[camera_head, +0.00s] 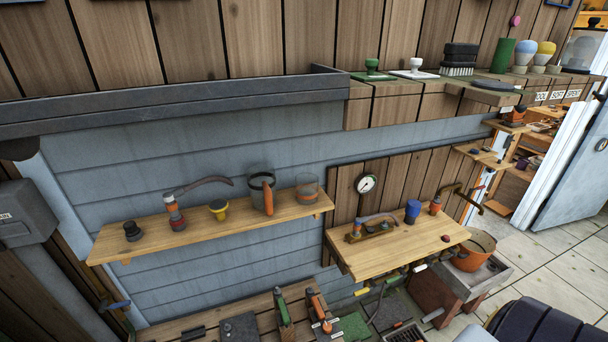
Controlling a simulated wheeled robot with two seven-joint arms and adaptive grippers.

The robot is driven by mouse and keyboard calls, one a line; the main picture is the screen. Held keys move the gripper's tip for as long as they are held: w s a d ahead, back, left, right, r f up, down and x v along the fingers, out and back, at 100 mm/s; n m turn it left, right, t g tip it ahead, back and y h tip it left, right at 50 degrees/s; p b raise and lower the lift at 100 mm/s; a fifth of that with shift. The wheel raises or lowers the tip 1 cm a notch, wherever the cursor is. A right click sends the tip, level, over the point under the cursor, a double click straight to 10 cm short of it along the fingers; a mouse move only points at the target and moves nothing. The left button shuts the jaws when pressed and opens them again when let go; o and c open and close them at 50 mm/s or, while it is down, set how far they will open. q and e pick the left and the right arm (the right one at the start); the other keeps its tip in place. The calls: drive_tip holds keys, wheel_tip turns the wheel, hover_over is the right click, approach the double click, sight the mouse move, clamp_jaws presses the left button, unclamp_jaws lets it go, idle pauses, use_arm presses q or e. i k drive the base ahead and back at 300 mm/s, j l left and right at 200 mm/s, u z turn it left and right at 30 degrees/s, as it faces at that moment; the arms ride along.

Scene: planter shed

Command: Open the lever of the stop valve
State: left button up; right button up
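I cannot tell for sure which fitting is the stop valve. On the left wooden shelf (290,208), an upright red and grey fitting (176,217) carries a long dark curved handle (205,184). On the right shelf lies a low brass piece with a curved handle (376,219). Whether any lever is open or shut is too small to tell. Neither gripper is in view.
A round gauge (366,184) hangs above the right shelf, near a blue cup (412,211). A lower bench (180,331) with several tools runs along the bottom. A grey box (26,214) is at the left. Tiled floor (545,262) is open at the right.

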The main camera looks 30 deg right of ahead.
sight(429, 263)
drive_tip(key=z, duration=2.15)
drive_tip(key=i+l+z, duration=0.15)
drive_tip(key=z, duration=0.2)
drive_tip(key=i+l+z, duration=0.15)
drive_tip(key=z, duration=0.2)
drive_tip(key=i+l+z, duration=0.15)
drive_tip(key=z, duration=0.2)
